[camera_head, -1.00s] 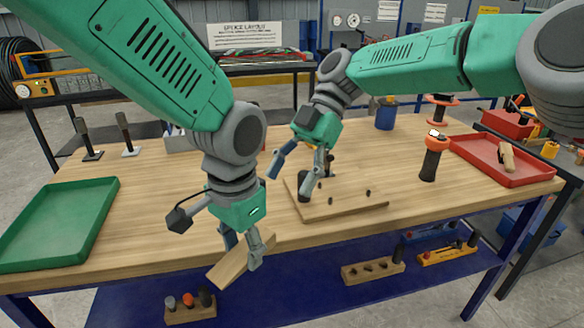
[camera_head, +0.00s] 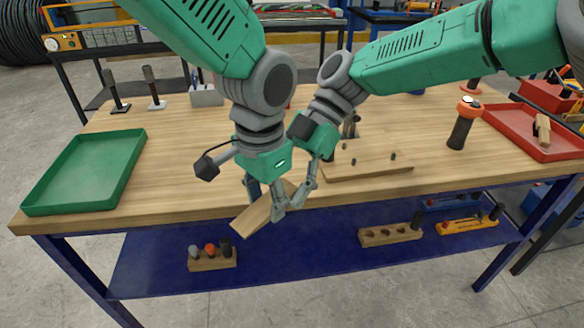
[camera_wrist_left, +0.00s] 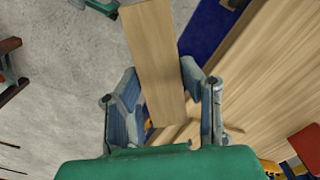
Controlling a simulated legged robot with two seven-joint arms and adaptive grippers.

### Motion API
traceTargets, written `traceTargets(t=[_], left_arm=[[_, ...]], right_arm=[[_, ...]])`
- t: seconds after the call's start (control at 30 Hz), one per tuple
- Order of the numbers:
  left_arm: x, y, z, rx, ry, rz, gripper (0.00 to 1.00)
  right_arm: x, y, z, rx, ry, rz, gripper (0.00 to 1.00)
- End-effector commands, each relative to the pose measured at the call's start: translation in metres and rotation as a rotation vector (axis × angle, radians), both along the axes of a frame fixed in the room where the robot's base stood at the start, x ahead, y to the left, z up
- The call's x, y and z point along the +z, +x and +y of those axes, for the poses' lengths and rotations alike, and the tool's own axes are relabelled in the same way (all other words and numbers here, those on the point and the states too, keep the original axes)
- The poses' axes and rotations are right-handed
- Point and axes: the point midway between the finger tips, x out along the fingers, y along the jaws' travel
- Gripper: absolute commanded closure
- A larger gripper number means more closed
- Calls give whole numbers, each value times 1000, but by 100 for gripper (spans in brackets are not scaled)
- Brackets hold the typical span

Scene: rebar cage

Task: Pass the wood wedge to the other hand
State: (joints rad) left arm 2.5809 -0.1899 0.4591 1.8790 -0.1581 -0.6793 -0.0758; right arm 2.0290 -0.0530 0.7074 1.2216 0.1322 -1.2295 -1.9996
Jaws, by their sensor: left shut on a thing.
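The wood wedge (camera_head: 252,217) is a pale, flat wooden piece held over the front edge of the workbench. My left gripper (camera_head: 266,198) is shut on it, with the wedge slanting down to the left. In the left wrist view the wedge (camera_wrist_left: 157,60) lies between the two fingers (camera_wrist_left: 163,105) and extends away from the palm. My right gripper (camera_head: 303,186) is close beside the left one, its visible finger pointing down near the wedge's right end. Its other finger is hard to make out, and I cannot tell whether it touches the wedge.
The wooden workbench (camera_head: 180,170) has a green tray (camera_head: 88,170) at left and a red tray (camera_head: 552,144) at right. A pegged board (camera_head: 365,168) lies right of the grippers. An orange-topped black tool (camera_head: 463,124) stands near the red tray. A blue shelf (camera_head: 300,240) is below.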

Motion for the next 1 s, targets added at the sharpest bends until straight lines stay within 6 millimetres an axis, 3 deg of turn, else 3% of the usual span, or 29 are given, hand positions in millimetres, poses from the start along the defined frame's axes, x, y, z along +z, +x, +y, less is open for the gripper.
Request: traceTargets(t=[0.27,0.3,0.43,0.53,0.57,0.6,1.0], left_arm=[[0,0,0,0,0,0,94],[0,0,0,0,0,0,94],[0,0,0,0,-1,1,94],[0,0,-1,-1,-2,1,94],[0,-1,-1,-1,-2,1,55],[0,-1,-1,-1,-2,1,42],[6,0,0,0,-1,-1,42]], right_arm=[[-1,-1,1,-1,1,0,41],[-1,-1,1,-1,1,0,48],[-1,-1,1,-1,1,0,94],[-1,0,1,-2,1,-2,94],[-1,0,1,-3,2,-3,94],[-1,0,1,-4,2,-3,94],[-1,-1,1,-1,1,-1,94]])
